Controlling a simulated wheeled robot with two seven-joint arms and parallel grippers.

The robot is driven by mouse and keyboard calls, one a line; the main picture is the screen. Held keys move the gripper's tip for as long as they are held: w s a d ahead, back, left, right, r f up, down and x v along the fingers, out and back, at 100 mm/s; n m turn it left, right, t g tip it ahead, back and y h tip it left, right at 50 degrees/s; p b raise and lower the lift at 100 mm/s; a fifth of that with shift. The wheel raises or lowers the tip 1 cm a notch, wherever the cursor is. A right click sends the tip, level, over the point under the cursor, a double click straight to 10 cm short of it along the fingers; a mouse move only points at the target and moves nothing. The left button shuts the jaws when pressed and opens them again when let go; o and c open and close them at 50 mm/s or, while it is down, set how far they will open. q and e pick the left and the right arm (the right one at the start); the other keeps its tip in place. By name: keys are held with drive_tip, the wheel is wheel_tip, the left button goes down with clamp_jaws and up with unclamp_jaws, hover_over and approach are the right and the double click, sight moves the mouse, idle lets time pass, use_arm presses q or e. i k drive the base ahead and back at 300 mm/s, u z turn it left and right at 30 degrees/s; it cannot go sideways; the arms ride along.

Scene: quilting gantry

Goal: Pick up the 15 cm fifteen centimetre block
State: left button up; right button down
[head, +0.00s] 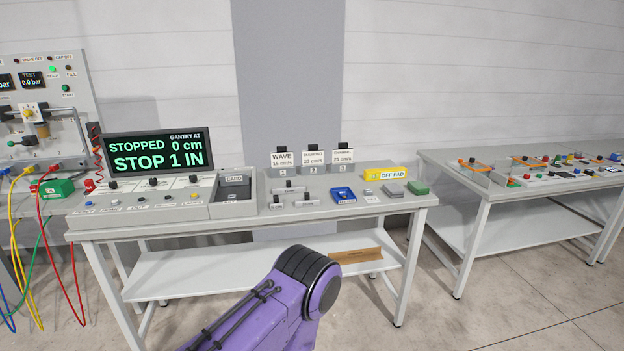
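Several small grey blocks with dark knobs stand near the middle of the grey table: one at the back (289,187), one at front left (277,203) and one at front right (304,202). Their labels are too small to read, so I cannot tell which, if any, is the 15 cm block. Neither gripper shows. Only a purple arm link of mine with a black joint is in front of the table.
A display (158,151) reads "STOPPED 0 cm, STOP 1 IN". Cards (284,157) stand behind the blocks. A blue item (343,195), a yellow "OFF PAD" box (385,174) and a green block (418,188) sit to the right. Another table (480,190) stands further right.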

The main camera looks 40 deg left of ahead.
sight(287, 188)
drive_tip(key=u, duration=0.6)
drive_tip(key=i, duration=1.6)
drive_tip(key=u, duration=0.55)
